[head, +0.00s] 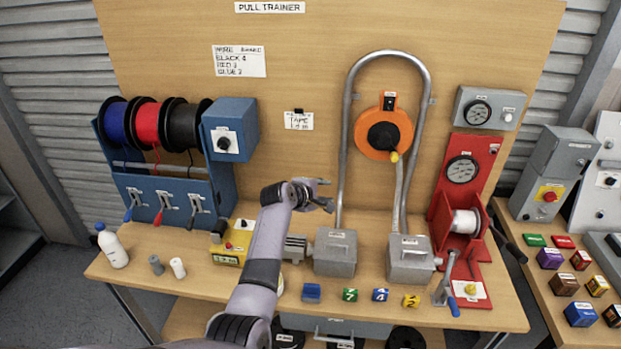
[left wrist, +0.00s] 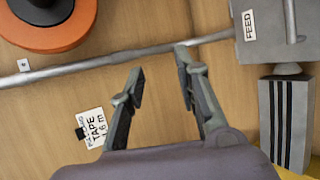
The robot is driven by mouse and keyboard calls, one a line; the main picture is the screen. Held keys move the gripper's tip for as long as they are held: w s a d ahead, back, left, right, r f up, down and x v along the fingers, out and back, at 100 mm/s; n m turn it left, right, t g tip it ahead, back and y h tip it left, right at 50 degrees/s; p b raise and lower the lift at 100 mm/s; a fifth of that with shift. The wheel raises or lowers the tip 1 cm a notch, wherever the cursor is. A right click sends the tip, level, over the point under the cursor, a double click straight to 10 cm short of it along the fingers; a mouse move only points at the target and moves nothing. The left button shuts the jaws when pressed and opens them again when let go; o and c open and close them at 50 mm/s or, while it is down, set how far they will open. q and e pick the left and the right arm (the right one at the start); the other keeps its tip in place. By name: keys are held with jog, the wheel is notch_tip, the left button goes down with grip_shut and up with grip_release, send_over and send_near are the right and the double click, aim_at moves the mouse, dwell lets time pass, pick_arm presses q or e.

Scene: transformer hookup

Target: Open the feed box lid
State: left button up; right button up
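The feed box (head: 335,262) is a grey metal box on the bench, below the left leg of the bent conduit. Its lid (head: 336,238) looks shut and has a handle bar on it. In the left wrist view the feed box (left wrist: 276,45) is at the top right, with a FEED label and part of the handle bar. My left gripper (head: 328,195) is above the feed box and slightly to its left, near the conduit, apart from the lid. In the left wrist view my left gripper (left wrist: 160,62) is open and empty. My right gripper is not in view.
The conduit (head: 343,160) rises from the feed box close to my left gripper. A second grey box (head: 409,262) stands to the right. A striped grey part (head: 295,247) adjoins the feed box's left side. Small coloured blocks (head: 350,295) lie along the front edge.

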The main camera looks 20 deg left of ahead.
pick_arm(q)
jog(key=s+a+r, duration=0.2)
jog(key=s+r, duration=0.2)
jog(key=r, duration=0.3)
dwell(0.7)
jog(key=shift+s, duration=0.1)
jog(key=v, duration=1.2)
jog(key=shift+a, duration=0.15)
